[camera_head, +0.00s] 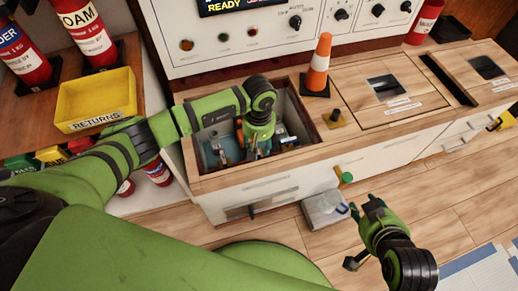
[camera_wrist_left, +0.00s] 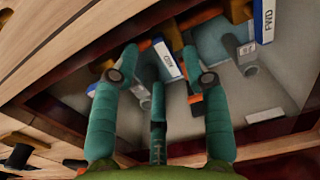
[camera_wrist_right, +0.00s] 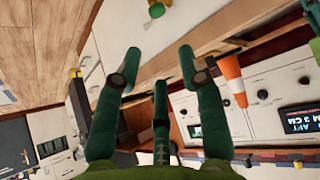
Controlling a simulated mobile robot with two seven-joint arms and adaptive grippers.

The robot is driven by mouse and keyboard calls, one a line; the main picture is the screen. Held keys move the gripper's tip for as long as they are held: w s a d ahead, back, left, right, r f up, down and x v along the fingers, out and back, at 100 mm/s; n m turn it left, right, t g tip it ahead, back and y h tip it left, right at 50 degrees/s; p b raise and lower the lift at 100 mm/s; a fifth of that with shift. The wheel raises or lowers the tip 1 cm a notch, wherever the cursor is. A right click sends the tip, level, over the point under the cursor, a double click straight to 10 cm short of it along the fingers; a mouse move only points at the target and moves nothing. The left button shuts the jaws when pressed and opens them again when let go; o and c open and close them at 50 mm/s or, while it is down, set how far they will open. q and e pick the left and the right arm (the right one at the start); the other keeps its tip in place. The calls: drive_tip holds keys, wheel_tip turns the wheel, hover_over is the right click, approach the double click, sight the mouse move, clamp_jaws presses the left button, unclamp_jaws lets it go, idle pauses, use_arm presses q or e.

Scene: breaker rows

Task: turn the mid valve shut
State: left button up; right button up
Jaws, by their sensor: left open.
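The valves sit in an open bay (camera_head: 298,95) sunk into the wooden counter. My left gripper (camera_head: 255,152) reaches down into the bay, fingers pointing in. In the left wrist view its fingers (camera_wrist_left: 160,55) are spread apart. Between and beyond them is a white label with a blue edge (camera_wrist_left: 168,60), its text hard to read, with orange parts close to the fingers. I cannot tell whether they touch. Another label reading FWD (camera_wrist_left: 264,20) stands to the right. The mid valve's handle angle is partly hidden by the fingers. My right gripper (camera_head: 366,207) is open and empty above the floor.
An orange cone (camera_head: 318,66) stands on the counter beside the bay. A yellow RETURNS bin (camera_head: 97,100) and red cylinders are at left. A control panel (camera_head: 270,35) rises behind. A grey box (camera_head: 325,208) lies by the counter front. The floor at right is mostly clear.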

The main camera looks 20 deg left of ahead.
use_arm(q)
wheel_tip(320, 180, down, 2)
drive_tip(key=shift+f+b, duration=0.25)
drive_tip(key=shift+b, duration=0.05)
drive_tip(key=shift+f, duration=0.25)
use_arm(e)
drive_tip(key=shift+w+a+r+t+y, duration=0.15)
drive_tip(key=shift+w+a+r+t, duration=0.2)
drive_tip(key=shift+w+r+t, duration=0.25)
drive_tip(key=shift+w+a+r+t+y, duration=0.1)
drive_tip(key=shift+w+a+r+t, duration=0.2)
drive_tip(key=shift+w+r+t, duration=0.25)
drive_tip(key=shift+w+a+r+t+y, duration=0.15)
drive_tip(key=shift+w+a+r+t, duration=0.25)
drive_tip(key=shift+w+r, duration=0.35)
drive_tip(key=shift+s, duration=0.1)
use_arm(q)
clamp_jaws()
